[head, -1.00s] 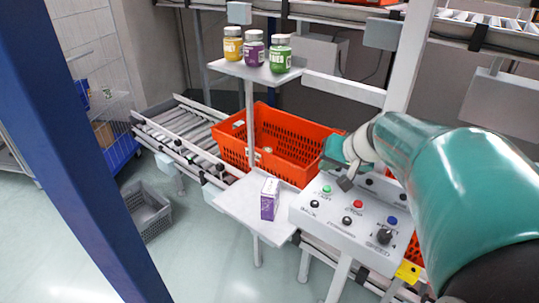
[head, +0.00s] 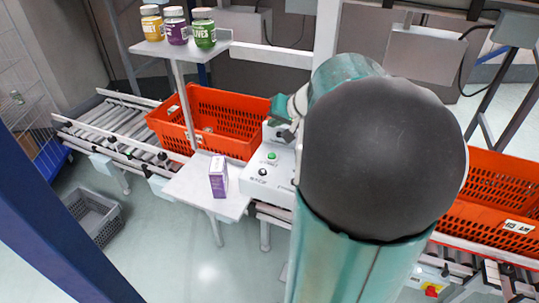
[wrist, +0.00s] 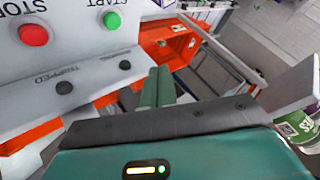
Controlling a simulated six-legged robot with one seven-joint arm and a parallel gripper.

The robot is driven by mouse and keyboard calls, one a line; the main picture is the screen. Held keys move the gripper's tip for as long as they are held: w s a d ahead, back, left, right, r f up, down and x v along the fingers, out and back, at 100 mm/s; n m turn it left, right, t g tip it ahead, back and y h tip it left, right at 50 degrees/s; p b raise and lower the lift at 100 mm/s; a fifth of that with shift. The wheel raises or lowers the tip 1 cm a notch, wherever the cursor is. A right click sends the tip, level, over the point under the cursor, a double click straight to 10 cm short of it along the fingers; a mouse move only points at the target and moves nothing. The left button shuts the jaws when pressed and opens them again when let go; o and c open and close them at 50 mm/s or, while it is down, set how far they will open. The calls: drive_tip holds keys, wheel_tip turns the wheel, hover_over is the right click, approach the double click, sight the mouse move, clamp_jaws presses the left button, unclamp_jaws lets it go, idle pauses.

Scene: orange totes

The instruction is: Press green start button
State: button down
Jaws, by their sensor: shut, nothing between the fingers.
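The green start button (head: 271,156) sits on the light grey control panel (head: 252,187), near its upper left corner in the head view. In the wrist view the green button (wrist: 112,20) shows at the top left, with START lettering beside it. My gripper (wrist: 160,72) is shut and empty, its two teal fingers side by side. The fingertips appear apart from the button, below and right of it in the wrist view. In the head view my gripper is partly hidden by my arm, which also covers the panel's right part.
A red stop button (wrist: 33,34) and a black button (wrist: 125,65) are near the green one. An orange tote (head: 225,122) stands behind the panel. A purple box (head: 218,177) stands on a small shelf at left. Several jars (head: 176,27) stand on a raised shelf.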

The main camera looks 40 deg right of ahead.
sight(274, 157)
drive_tip(key=shift+a+f, duration=0.1)
drive_tip(key=shift+f, duration=4.2)
drive_tip(key=shift+f, duration=0.4)
drive_tip(key=shift+f, duration=0.45)
drive_tip(key=shift+r, duration=0.9)
drive_tip(key=shift+r, duration=2.5)
